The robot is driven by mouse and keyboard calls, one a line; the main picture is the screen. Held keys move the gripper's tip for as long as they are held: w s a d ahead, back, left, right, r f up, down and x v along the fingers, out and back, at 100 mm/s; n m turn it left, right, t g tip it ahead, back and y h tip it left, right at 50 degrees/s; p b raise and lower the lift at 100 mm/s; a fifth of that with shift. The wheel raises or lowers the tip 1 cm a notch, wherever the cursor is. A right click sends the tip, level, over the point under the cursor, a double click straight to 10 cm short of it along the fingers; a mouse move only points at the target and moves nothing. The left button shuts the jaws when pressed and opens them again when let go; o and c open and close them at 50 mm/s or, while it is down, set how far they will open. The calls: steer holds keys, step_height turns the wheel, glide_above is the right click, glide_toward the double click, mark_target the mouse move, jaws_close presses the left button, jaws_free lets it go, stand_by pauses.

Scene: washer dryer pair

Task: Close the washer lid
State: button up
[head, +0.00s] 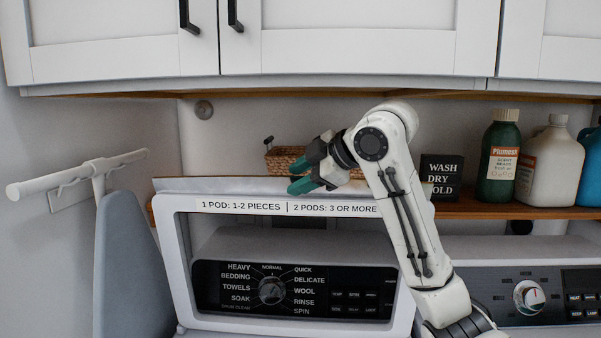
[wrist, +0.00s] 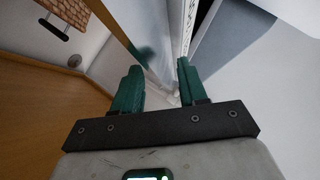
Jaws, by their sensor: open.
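The washer lid (head: 283,206) stands raised in front of the washer's control panel (head: 290,290) in the head view. It has a white frame, a clear middle and a pod label along its top. My gripper (head: 297,176) is at the lid's top edge, fingers pointing left, open, with green fingertips. In the wrist view my open gripper (wrist: 158,68) has its two green fingers on either side of the lid's pale edge (wrist: 167,45). I cannot tell whether either finger touches the lid.
A wooden shelf (head: 480,211) behind holds a wicker basket (head: 284,158), a dark sign (head: 441,177) and several bottles. White cabinets (head: 350,45) hang above. A grey ironing board (head: 130,265) stands at left; the dryer panel (head: 530,297) is at right.

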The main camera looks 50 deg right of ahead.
jaws_close()
stand_by(0.4)
stand_by(0.4)
